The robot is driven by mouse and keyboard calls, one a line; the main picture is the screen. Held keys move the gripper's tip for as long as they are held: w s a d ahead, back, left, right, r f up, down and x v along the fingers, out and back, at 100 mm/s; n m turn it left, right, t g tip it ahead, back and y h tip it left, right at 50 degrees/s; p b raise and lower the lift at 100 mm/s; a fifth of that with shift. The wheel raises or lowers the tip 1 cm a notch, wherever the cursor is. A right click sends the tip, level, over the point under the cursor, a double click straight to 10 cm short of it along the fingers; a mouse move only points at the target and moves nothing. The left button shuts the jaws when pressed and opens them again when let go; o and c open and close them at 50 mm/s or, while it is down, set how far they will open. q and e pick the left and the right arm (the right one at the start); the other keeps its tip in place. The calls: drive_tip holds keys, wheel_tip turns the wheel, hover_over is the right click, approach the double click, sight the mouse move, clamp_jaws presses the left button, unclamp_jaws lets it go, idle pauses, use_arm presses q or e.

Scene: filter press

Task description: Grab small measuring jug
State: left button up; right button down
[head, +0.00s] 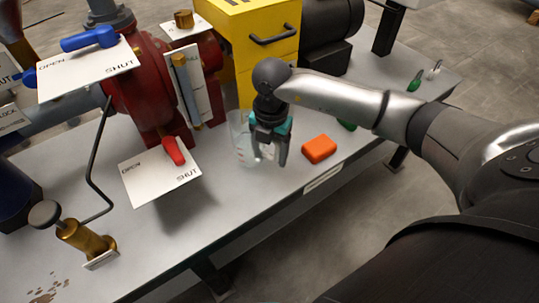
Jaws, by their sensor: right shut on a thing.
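The small measuring jug (243,146) is a clear, pale plastic jug with faint red markings. It stands on or just above the grey bench, in the middle of the head view. My right gripper (270,157) points down at the jug's right side and is shut on it, seemingly at the handle. The gripper's fingers hide the gripped part. I cannot tell whether the jug's base touches the bench. My left gripper does not show.
An orange block (319,149) lies just right of my right gripper. A yellow box (258,45) with a black handle stands behind. Red valves (145,90) with OPEN/SHUT plates are to the left. A brass pump (86,240) stands front left. Bare bench (215,215) lies in front.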

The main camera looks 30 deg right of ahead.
wheel_tip(320, 180, up, 12)
drive_tip(key=p, duration=0.4)
drive_tip(key=shift+f, duration=0.25)
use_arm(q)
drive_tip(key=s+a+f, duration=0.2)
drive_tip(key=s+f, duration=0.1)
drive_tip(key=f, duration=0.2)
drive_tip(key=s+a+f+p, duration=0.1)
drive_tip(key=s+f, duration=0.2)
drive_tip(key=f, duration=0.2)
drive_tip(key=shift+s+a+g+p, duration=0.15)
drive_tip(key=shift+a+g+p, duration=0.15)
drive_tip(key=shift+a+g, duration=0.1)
use_arm(e)
drive_tip(key=shift+r, duration=2.4)
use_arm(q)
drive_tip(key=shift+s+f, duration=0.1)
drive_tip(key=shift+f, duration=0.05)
use_arm(e)
drive_tip(key=shift+r, duration=0.1)
